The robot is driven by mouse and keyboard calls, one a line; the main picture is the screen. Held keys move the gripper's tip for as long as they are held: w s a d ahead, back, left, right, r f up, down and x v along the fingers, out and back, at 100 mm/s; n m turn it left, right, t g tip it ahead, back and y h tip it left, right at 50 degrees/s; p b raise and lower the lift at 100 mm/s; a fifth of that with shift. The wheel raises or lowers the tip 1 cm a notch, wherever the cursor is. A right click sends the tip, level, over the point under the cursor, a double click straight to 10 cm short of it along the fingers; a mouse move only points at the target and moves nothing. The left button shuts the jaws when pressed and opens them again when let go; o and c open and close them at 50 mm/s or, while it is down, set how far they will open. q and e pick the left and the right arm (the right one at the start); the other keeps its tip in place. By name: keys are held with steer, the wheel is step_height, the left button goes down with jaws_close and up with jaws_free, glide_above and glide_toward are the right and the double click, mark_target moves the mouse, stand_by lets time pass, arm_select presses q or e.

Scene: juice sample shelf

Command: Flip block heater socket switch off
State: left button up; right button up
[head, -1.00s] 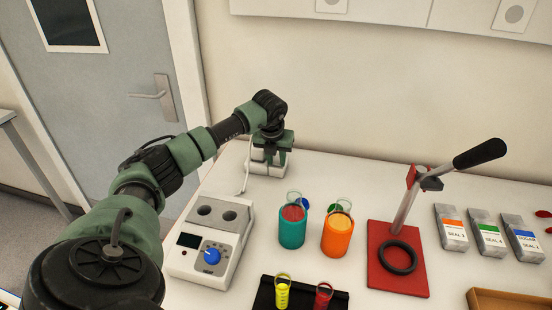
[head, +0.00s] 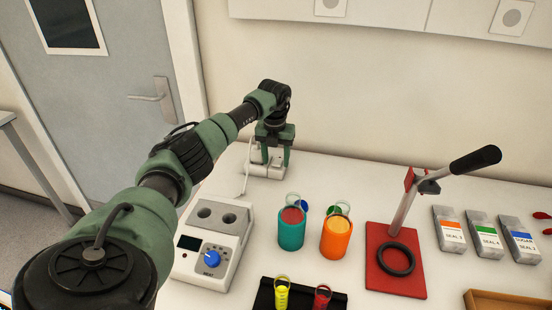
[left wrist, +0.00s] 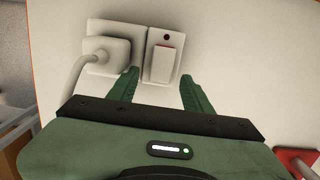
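The block heater (head: 228,244) stands on the bench, white and grey with two wells, a dark screen and a blue knob. Its white cord runs back to the socket (head: 264,168) by the wall, partly hidden by my left gripper (head: 272,163). In the left wrist view the socket holds a white plug (left wrist: 108,50) at left. A white rocker switch (left wrist: 162,65) with a red upper edge sits at right, under a dark red dot. My left gripper (left wrist: 159,80) is open and empty, its fingers pointing at the socket around the switch's lower part. Contact cannot be told. My right gripper is out of view.
Teal (head: 291,230) and orange (head: 336,238) cups stand right of the heater. A red lever press (head: 378,278) stands further right, beside several seal pouches. A dark rack (head: 262,300) with yellow and red tubes is in front. A door is behind my left arm.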

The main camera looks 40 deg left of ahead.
arm_select(q)
step_height(320, 180, up, 8)
steer(key=b, duration=0.1)
steer(key=shift+s+d+b, duration=0.15)
steer(key=shift+s+b, duration=0.15)
steer(key=shift+b, duration=0.1)
steer(key=shift+f, duration=0.15)
stand_by(0.5)
